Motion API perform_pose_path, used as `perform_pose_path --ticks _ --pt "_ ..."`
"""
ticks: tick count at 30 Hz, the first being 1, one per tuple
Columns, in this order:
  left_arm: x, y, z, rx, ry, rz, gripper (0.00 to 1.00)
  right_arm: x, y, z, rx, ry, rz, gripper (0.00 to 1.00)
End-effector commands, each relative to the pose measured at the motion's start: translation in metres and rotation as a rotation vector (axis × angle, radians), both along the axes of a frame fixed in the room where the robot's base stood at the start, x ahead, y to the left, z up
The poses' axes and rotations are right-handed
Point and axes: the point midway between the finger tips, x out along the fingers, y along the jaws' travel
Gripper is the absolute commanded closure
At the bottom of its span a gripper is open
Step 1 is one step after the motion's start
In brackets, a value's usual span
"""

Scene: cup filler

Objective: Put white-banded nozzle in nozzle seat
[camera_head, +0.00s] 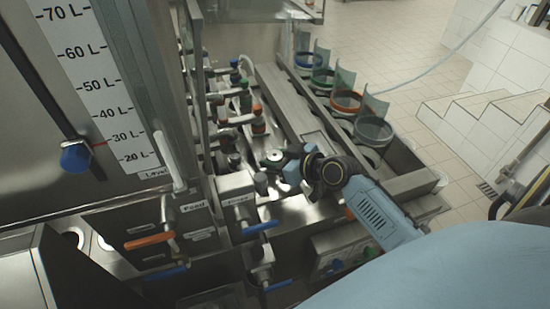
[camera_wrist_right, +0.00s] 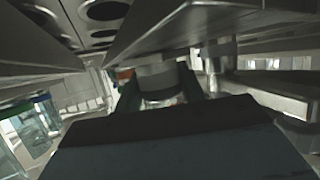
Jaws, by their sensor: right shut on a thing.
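My right gripper (camera_head: 276,160) is at the middle of the filler, low over its metal deck. In the right wrist view its two dark fingers (camera_wrist_right: 162,88) close on a grey metal cylinder (camera_wrist_right: 160,82), which looks like a nozzle. In the head view a small round part with a pale ring (camera_head: 273,156) shows at the fingertips. I cannot tell for sure that it is the white-banded nozzle. Nozzles with orange (camera_head: 258,120), green (camera_head: 245,97) and blue (camera_head: 234,72) bands stand in a row behind. The nozzle seat is not clearly visible. My left gripper is out of view.
Cups with coloured rims (camera_head: 346,101) stand in holders to the right of a long metal rail (camera_head: 290,105). Valves with an orange handle (camera_head: 150,240) and a blue handle (camera_head: 262,226) stick out at the front. A tank with a level scale (camera_head: 90,85) stands left.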

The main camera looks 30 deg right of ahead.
Motion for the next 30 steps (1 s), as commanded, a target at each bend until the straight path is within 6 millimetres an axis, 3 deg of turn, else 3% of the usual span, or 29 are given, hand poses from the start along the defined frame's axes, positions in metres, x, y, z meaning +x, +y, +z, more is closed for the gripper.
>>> perform_pose_path --ticks 9,10,15,26,30 --pt "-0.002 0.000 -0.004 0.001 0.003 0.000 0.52 0.001 0.000 -0.002 -0.001 -0.004 0.000 0.97" --pt "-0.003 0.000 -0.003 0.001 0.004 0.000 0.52 0.000 0.000 -0.003 0.000 0.000 0.000 0.58" --pt "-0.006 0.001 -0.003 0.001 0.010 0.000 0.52 0.000 0.000 -0.002 0.000 0.000 0.000 0.39" --pt "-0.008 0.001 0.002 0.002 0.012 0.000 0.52 0.000 0.000 0.003 0.001 0.000 0.000 0.39" --pt "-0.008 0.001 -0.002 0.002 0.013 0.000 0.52 -0.019 -0.008 0.007 -0.004 0.002 0.000 0.39"
